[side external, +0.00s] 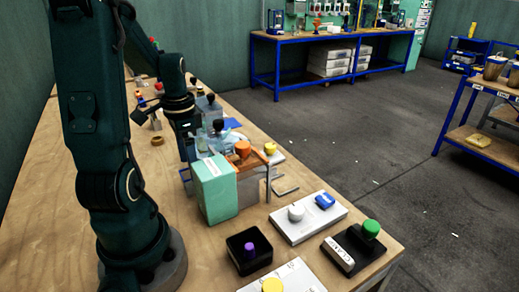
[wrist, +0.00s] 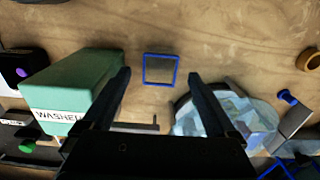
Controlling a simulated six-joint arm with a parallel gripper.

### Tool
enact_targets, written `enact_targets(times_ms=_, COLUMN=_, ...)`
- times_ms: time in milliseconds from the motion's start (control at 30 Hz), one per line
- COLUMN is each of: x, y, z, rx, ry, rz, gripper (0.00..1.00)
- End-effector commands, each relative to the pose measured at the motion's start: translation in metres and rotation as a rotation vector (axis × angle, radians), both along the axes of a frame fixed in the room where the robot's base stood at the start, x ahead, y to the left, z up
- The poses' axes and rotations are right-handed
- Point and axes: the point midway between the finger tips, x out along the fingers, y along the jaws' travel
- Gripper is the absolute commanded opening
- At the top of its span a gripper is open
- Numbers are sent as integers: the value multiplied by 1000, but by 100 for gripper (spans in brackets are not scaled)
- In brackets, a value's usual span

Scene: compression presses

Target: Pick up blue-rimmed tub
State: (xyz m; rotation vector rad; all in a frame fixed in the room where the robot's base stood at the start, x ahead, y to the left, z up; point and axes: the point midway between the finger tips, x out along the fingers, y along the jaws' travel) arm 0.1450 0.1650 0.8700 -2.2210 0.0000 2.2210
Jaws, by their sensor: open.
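The blue-rimmed tub (wrist: 160,69) shows in the wrist view as a small, nearly square blue outline with a brownish inside, on the wooden bench. My gripper (wrist: 159,78) is open, with one dark finger to each side of the tub in the picture. No contact with the tub shows.
A green box (wrist: 75,83) labelled WASHER stands close left of my fingers. A clear rounded container (wrist: 238,120) with bluish contents is close on the right. A brass ring (wrist: 309,60) lies farther right. Bench beyond the tub is clear. Button boxes (side external: 357,250) stand nearer the camera.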

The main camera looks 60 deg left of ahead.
Motion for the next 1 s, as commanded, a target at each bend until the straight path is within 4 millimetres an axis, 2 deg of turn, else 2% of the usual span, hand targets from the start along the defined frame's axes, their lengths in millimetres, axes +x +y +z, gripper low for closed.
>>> enact_targets(times_ms=300, x=-1, y=-1, z=-36, rx=-5, ry=4, rz=0, gripper=92)
enact_targets(times_ms=667, x=0, y=0, z=-42, rx=1, ry=1, rz=0, gripper=92)
enact_targets(times_ms=700, x=0, y=0, z=-42, rx=1, ry=1, rz=0, gripper=85)
enact_targets(times_ms=767, x=0, y=0, z=-42, rx=1, ry=1, rz=0, gripper=62)
enact_targets(times_ms=900, x=0, y=0, z=-42, rx=0, ry=1, rz=0, gripper=8)
enact_targets(times_ms=933, x=0, y=0, z=-42, rx=0, ry=1, rz=0, gripper=4)
enact_targets(times_ms=1000, x=0, y=0, z=-42, rx=0, ry=1, rz=0, gripper=4)
